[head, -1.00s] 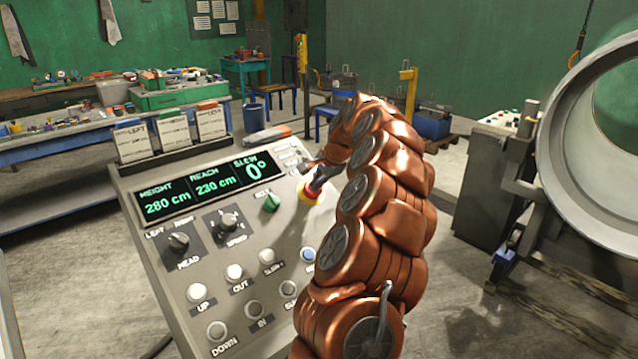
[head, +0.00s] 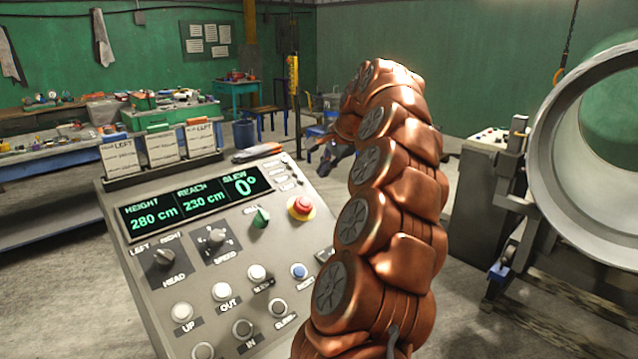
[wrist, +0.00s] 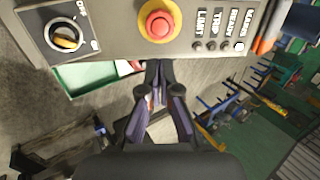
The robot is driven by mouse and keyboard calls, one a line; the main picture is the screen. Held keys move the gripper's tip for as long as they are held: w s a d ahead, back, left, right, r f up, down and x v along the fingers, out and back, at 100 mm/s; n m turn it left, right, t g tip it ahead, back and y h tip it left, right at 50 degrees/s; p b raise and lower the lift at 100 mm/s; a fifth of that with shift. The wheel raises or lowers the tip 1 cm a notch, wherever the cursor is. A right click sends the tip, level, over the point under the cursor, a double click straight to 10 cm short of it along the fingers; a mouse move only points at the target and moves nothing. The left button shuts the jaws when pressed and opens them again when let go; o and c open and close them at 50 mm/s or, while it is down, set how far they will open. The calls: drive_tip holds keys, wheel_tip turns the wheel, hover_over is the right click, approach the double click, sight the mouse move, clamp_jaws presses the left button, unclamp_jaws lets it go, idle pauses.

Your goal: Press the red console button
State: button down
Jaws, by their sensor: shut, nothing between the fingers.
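The red button (head: 301,206) is a mushroom cap on a yellow ring, at the right side of the grey console (head: 225,268) in the head view. In the wrist view the red button (wrist: 160,25) shows at the top centre, just beyond the fingertips. My gripper (head: 318,163) is above and to the right of the button in the head view, apart from it. In the wrist view my gripper (wrist: 158,68) has its fingers together with nothing between them. My copper-coloured arm hides the console's right edge.
The console carries a lit display (head: 195,203), a green knob (head: 260,217), a blue button (head: 299,271) and several white buttons. Three label cards (head: 162,148) stand at its back edge. A large grey ring (head: 560,150) stands at the right. Workbenches line the back left.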

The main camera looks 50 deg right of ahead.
drive_tip(key=shift+s+r, duration=0.3)
drive_tip(key=shift+r, duration=0.25)
drive_tip(key=w+a+f+n+g+y, duration=0.2)
drive_tip(key=a+n, duration=0.7)
drive_tip(key=a, duration=1.6)
drive_tip(key=s+a+f+n+g, duration=0.1)
drive_tip(key=s+a+f+n, duration=0.1)
drive_tip(key=s+a, duration=0.3)
drive_tip(key=s+a+f+n+g, duration=0.1)
drive_tip(key=s+a+f+n, duration=0.15)
drive_tip(key=a, duration=0.45)
drive_tip(key=s+a+f+n+g, duration=0.1)
drive_tip(key=s+a+f+n, duration=0.1)
drive_tip(key=s+f, duration=0.2)
drive_tip(key=s+a+f+n+g, duration=0.1)
drive_tip(key=s+f, duration=0.4)
drive_tip(key=s, duration=0.6)
drive_tip(key=s+a+f+n+g+h, duration=0.1)
drive_tip(key=s+a+f, duration=0.3)
drive_tip(key=s, duration=0.4)
drive_tip(key=shift+f+n+g, duration=0.2)
drive_tip(key=shift+n+g, duration=0.4)
drive_tip(key=shift+n, duration=0.25)
